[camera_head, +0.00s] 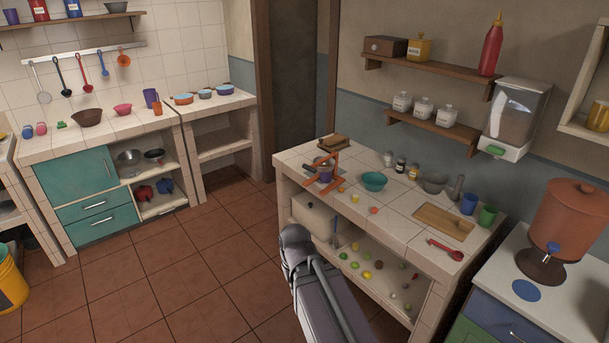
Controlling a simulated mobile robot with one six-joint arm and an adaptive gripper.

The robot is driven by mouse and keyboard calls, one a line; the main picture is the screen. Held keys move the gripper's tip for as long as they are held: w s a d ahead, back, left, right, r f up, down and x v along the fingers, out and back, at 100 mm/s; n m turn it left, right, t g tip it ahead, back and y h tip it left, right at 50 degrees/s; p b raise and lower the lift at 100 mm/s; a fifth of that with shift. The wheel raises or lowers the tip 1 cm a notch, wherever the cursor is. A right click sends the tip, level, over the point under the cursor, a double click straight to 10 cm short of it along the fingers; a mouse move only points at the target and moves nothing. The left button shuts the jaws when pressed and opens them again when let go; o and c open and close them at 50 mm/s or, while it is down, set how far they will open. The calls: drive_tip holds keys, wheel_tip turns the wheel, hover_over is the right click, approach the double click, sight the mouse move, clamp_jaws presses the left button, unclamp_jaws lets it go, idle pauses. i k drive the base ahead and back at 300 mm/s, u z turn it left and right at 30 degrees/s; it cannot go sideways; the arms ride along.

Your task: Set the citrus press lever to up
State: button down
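The citrus press (335,173) is a small orange-red frame standing on the left part of the tiled counter (400,229). A purple cup-like piece shows within its frame. The press is small in the picture, and I cannot clearly tell its lever from the rest of the frame or how high the lever is set. My arm rises from the bottom centre, in front of the counter and below the press. My gripper is not visible, and the visible arm parts are apart from the press.
A teal bowl (374,181) stands right of the press, with small fruits nearby. Jars (400,164), a grey bowl (433,182), a wooden board (443,222) and a red ladle (446,250) are farther right. Shelves (437,132) hang above. The floor left of the counter is clear.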

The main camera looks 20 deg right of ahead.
sight(325, 161)
drive_tip(key=z, duration=0.05)
drive_tip(key=i, duration=1)
drive_tip(key=u, duration=0.05)
